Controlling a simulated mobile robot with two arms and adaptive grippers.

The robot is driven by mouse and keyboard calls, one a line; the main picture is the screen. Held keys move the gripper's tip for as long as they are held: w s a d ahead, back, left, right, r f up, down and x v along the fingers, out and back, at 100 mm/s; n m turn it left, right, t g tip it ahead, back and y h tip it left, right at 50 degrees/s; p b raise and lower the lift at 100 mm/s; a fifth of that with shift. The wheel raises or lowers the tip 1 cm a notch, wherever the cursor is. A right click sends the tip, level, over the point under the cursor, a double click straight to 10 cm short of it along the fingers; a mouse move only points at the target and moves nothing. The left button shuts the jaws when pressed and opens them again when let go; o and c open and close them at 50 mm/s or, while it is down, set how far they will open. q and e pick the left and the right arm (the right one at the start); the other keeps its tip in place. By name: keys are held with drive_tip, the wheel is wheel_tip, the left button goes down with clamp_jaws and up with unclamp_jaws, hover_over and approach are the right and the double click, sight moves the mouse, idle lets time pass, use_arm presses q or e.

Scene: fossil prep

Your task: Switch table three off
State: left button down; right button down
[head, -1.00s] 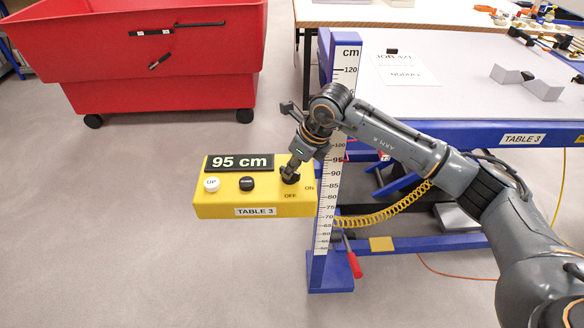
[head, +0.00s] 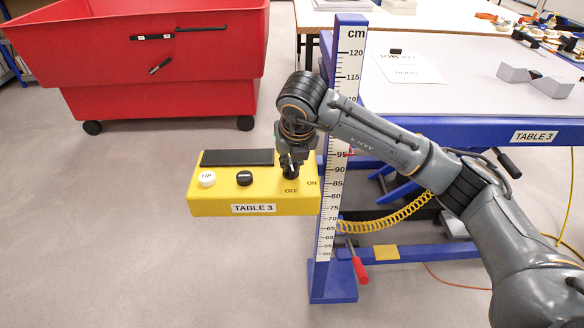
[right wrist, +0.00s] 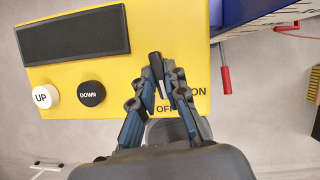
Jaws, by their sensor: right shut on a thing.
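The yellow control box (head: 222,204) labelled TABLE 3 is fixed beside the blue post with the cm scale. It carries a white UP button (head: 207,179), a black DOWN button (head: 244,178), a dark blank display (head: 237,158) and a black rotary switch (right wrist: 158,72) with OFF and ON marks. My right gripper (head: 290,172) is over the switch and shut on it; the right wrist view shows the fingers on both sides of the knob. The switch's pointer is partly hidden by the fingers. Table 3 (head: 450,105) stands to the right. My left gripper is not in view.
The cm scale post (head: 338,200) stands close behind my right wrist. A red bin (head: 160,95) on casters is at the back left. The floor at front left is clear.

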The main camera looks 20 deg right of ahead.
drive_tip(key=shift+m+h+b, duration=0.4)
drive_tip(key=shift+m+b, duration=0.15)
drive_tip(key=shift+m, duration=0.45)
drive_tip(key=shift+r, duration=0.1)
drive_tip(key=c, duration=1.4)
unclamp_jaws()
drive_tip(key=shift+o, duration=0.2)
drive_tip(key=v, duration=1.2)
drive_tip(key=shift+a, duration=0.15)
